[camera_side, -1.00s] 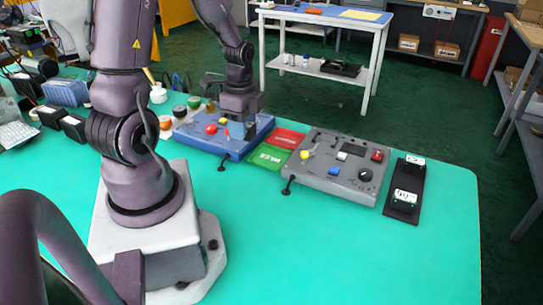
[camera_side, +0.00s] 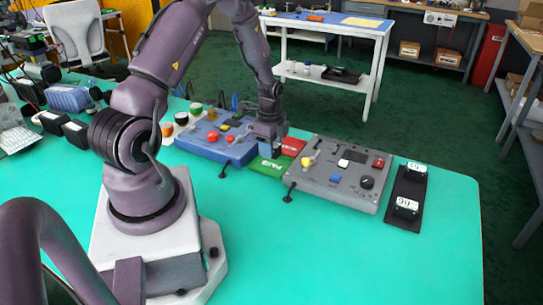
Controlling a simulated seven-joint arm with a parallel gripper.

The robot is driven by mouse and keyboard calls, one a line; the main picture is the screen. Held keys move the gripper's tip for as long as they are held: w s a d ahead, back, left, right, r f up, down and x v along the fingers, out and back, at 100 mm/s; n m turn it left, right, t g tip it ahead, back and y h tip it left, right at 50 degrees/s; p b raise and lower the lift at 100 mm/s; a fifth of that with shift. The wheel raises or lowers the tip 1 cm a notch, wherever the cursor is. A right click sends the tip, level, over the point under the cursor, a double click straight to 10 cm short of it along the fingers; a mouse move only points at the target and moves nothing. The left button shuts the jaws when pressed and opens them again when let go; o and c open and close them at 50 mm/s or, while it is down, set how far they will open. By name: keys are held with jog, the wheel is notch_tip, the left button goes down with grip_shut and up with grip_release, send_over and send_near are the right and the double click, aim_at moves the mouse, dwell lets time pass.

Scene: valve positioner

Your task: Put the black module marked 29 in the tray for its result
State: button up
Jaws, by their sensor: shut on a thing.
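My gripper (camera_side: 268,147) points down above the left side of the trays, just right of the blue test panel (camera_side: 205,142). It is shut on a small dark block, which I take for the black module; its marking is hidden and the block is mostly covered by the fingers. The green tray (camera_side: 268,167), with white lettering that looks like PASS, lies flat below and in front of it. The red tray (camera_side: 293,145) lies behind the green one, partly hidden by my gripper. I cannot tell whether the block touches a tray.
A grey control panel (camera_side: 335,175) stands right of the trays. Beyond it, a black rack (camera_side: 410,187) holds two modules with white labels. Two dark labelled boxes (camera_side: 75,131) sit at the left. The front of the teal table is clear.

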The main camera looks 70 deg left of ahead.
aim_at(272, 165)
jog(key=shift+w+a+f, duration=0.2)
jog(key=shift+f, duration=1.7)
jog(key=o, duration=1)
jog(key=shift+f, duration=0.15)
jog(key=shift+c, duration=0.2)
